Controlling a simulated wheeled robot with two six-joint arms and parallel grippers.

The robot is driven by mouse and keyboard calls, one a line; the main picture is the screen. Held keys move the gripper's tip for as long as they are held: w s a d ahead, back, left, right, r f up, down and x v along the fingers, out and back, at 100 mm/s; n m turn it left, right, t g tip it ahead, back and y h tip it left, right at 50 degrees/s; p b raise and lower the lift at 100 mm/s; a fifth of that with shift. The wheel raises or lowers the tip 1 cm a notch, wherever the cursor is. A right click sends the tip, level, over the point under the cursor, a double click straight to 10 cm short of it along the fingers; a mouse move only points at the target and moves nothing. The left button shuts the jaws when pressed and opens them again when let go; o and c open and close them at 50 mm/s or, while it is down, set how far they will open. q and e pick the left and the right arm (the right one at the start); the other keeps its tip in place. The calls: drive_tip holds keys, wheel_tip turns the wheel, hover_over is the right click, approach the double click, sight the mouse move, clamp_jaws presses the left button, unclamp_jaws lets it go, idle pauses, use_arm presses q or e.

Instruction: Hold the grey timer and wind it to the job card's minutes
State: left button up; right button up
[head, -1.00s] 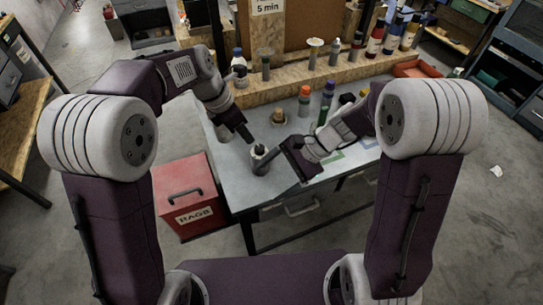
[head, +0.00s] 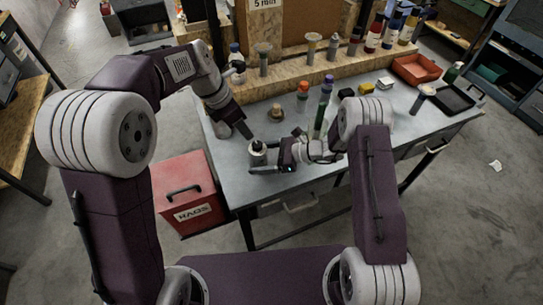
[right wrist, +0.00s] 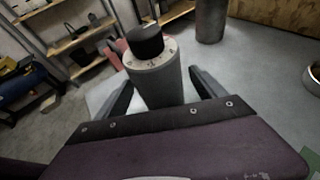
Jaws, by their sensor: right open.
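The grey timer (head: 257,154) is a short upright cylinder with a black knob, standing near the table's front left part. In the right wrist view the timer (right wrist: 158,78) shows its pale dial with marks under the black knob. My right gripper (head: 265,159) is open, with one finger on each side of the timer; gaps show in the right wrist view (right wrist: 160,84). My left gripper (head: 244,130) is above and behind the timer, pointing down toward it and apart from it; its finger gap is not clear. The job card (head: 263,8) reads "5 min".
A brown round piece (head: 275,112), an orange-capped bottle (head: 302,92) and a green bottle (head: 321,118) stand behind the timer. A red tray (head: 416,69) and black tray (head: 453,98) lie at the right. A red rags bin (head: 186,195) stands left of the table (head: 225,160).

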drive_tip(key=shift+x, duration=1.9)
